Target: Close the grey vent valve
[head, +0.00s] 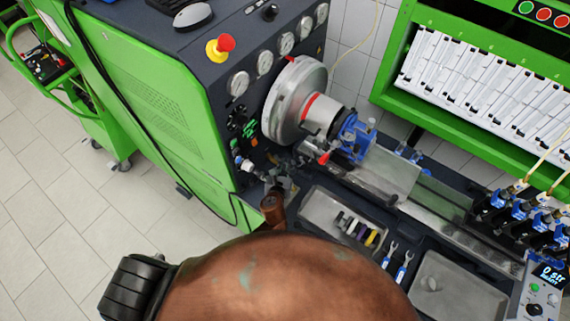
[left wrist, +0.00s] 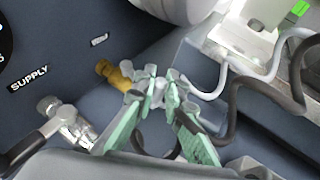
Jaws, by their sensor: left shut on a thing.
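The grey vent valve (left wrist: 151,72) shows in the left wrist view as a small pale grey fitting with several rounded knobs, beside the dark panel of the bench. My left gripper (left wrist: 160,98) has its green fingertips closed on the valve's grey part, and the fingers hide some of it. In the head view my left gripper (head: 281,184) is small and dark, at the lower front corner of the green bench, and the valve cannot be made out clearly there. My right gripper is not in view.
A brass-coloured fitting (left wrist: 113,74) sits just left of the fingertips. A silver fitting (left wrist: 66,122) with a hose is at lower left. Grey and dark hoses (left wrist: 238,88) curve close on the right. A metal tray (head: 340,218) lies right of the gripper in the head view.

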